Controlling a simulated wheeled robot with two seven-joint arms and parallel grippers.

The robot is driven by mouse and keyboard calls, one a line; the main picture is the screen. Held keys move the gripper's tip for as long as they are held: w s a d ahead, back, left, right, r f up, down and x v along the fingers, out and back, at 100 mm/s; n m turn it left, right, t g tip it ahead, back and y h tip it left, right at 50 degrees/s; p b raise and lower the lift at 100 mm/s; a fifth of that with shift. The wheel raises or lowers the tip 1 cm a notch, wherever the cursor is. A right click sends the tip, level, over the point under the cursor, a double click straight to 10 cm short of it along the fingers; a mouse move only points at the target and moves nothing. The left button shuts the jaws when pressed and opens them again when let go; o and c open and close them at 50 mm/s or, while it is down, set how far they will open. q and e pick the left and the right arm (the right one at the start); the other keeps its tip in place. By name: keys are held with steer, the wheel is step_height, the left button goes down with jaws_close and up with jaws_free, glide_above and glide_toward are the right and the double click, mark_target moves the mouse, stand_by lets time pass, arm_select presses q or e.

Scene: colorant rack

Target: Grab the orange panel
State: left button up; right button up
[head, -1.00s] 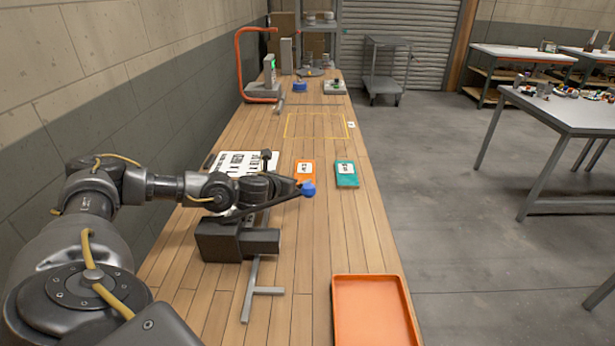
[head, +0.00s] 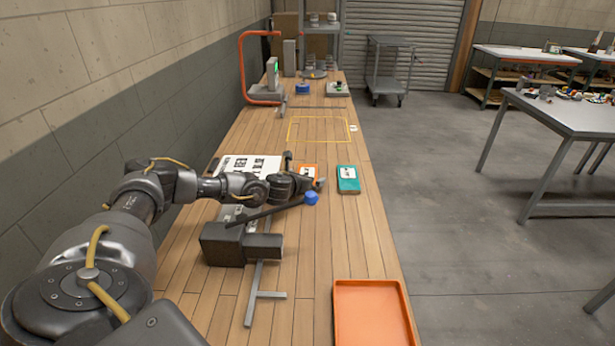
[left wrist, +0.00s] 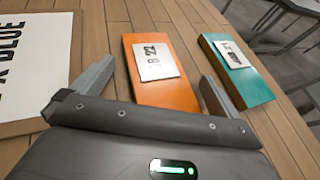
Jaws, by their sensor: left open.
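The orange panel (head: 309,168) lies on the wooden bench and is partly hidden by my left gripper in the head view. In the left wrist view the orange panel (left wrist: 168,90) shows a white label reading "22" and a letter, and it lies ahead between the two fingers. My left gripper (left wrist: 158,84) is open and empty, with one finger on each side of the panel's near part; whether they touch it I cannot tell. In the head view my left gripper (head: 304,172) is just over the panel. My right gripper is not in view.
A teal panel (head: 348,180) lies just right of the orange one. A white printed sheet (head: 249,163) lies to the left. A dark block fixture with a blue-tipped lever (head: 311,198) stands in front. An orange tray (head: 372,310) is at the near right.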

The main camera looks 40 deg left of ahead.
arm_select(q)
steer(key=shift+w+a+f, duration=0.15)
steer(key=shift+w+f, duration=0.05)
steer(key=shift+w, duration=0.15)
steer(key=shift+s, duration=0.1)
steer(key=c, duration=1.3)
steer(key=shift+o, duration=0.2)
